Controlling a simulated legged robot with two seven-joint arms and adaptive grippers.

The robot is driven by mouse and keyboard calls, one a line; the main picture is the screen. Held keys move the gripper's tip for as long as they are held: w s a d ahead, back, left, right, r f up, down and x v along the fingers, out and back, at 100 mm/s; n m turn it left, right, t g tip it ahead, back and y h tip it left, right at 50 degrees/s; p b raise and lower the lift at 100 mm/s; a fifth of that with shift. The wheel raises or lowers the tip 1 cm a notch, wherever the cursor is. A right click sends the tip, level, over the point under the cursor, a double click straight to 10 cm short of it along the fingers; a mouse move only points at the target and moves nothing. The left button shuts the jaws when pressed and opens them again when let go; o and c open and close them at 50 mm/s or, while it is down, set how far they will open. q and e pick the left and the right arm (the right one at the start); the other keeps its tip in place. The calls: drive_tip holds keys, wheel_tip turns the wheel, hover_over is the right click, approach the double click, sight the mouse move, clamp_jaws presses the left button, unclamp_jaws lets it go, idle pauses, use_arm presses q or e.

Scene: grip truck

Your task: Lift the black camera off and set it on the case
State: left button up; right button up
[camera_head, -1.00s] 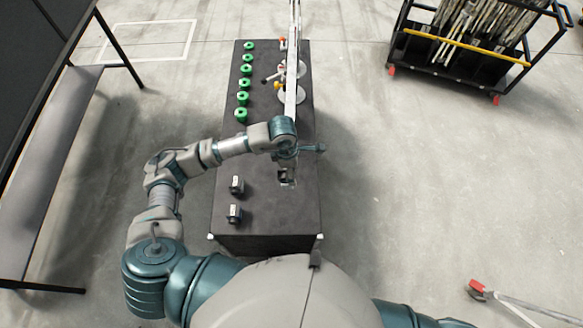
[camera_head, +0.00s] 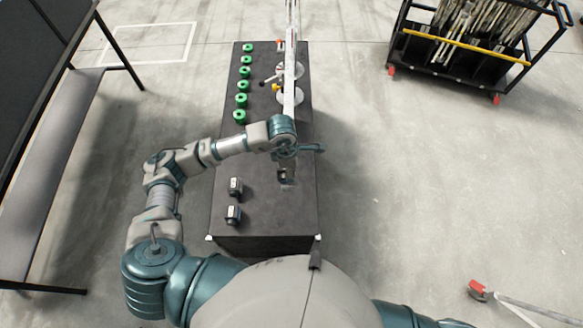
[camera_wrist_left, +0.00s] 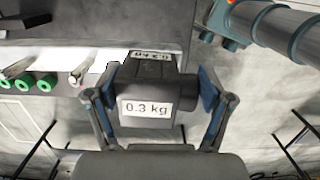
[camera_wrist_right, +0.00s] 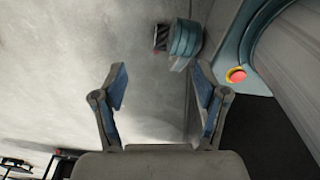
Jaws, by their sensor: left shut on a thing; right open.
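My left gripper (camera_wrist_left: 156,92) is shut on the black camera (camera_wrist_left: 150,80), which has a white "0.3 kg" label facing the left wrist view and a second label upside down above it. In the head view the black camera (camera_head: 284,175) shows small below my left wrist, over the right side of the long black case (camera_head: 265,222). I cannot tell whether it touches the case top. My right gripper (camera_wrist_right: 160,88) is open and empty above the grey floor, and is outside the head view.
Two small dark devices (camera_head: 235,186) stand on the case at the near left. Several green rings (camera_head: 241,100) line its far left edge, and a pale rail (camera_head: 290,75) runs along its far right. A cart (camera_head: 470,60) stands far right. Bare case top lies near the front.

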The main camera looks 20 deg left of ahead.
use_arm(q)
drive_tip(key=shift+d+r, duration=0.15)
drive_tip(key=shift+r, duration=0.35)
use_arm(e)
drive_tip(key=shift+d+r, duration=0.15)
drive_tip(key=shift+d, duration=0.75)
use_arm(q)
drive_tip(key=shift+r+p, duration=0.45)
drive_tip(key=shift+r, duration=0.1)
drive_tip(key=shift+r+p, duration=0.35)
drive_tip(key=shift+r, duration=1.7)
use_arm(e)
drive_tip(key=shift+a+r, duration=0.2)
drive_tip(key=shift+r, duration=0.6)
use_arm(q)
drive_tip(key=shift+r, duration=0.1)
